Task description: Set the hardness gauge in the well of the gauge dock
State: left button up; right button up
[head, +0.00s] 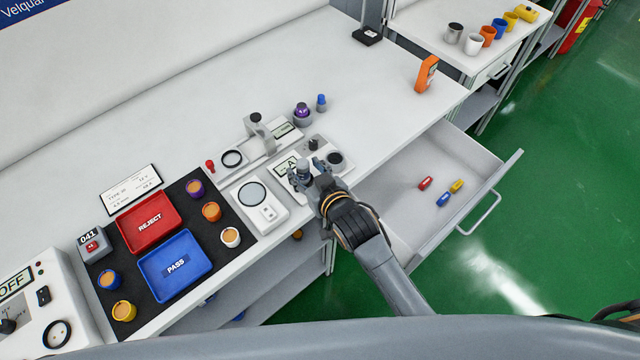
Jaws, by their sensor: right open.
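A grey panel that looks like the gauge dock (322,173) lies near the bench's front edge. It has a label marked "A", a dark round opening (334,158) and a dark knob. A small grey upright piece with a rounded top, possibly the hardness gauge (303,165), stands at the panel's left part. My right gripper (311,184) is open at this piece, coming from the front. The fingers partly hide its lower part, so I cannot tell whether it sits in a well. My left gripper is not in view.
Left of the panel are a white device with a round plate (252,194) and a grey stand (260,132). An open drawer (400,200) juts out at right. The bench's back is clear; an orange device (427,74) stands far right.

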jog(key=b+v, duration=0.1)
jog(key=v, duration=0.9)
jog(key=shift+r, duration=0.1)
jog(key=s+d+f+g+h, duration=0.1)
jog(key=s+d+f+g, duration=0.15)
jog(key=f, duration=0.85)
jog(key=s+d+f+g+h, duration=0.15)
jog(key=s+d+f, duration=0.25)
jog(key=f, duration=0.7)
jog(key=s+d+f+g+h, duration=0.1)
jog(key=s+d+f+g, duration=0.15)
jog(key=f, duration=0.85)
jog(key=s+d+f+m+g+h+b, duration=0.1)
jog(key=s+d+f+g, duration=0.1)
jog(key=s+d+f, duration=0.3)
jog(key=s+d+f+m+g+h+b, duration=0.1)
jog(key=s+d+f, duration=0.4)
jog(key=s+f, duration=0.9)
jog(key=shift+s+g+b, duration=0.65)
jog(key=shift+s+g, duration=0.4)
jog(key=shift+s, duration=2.5)
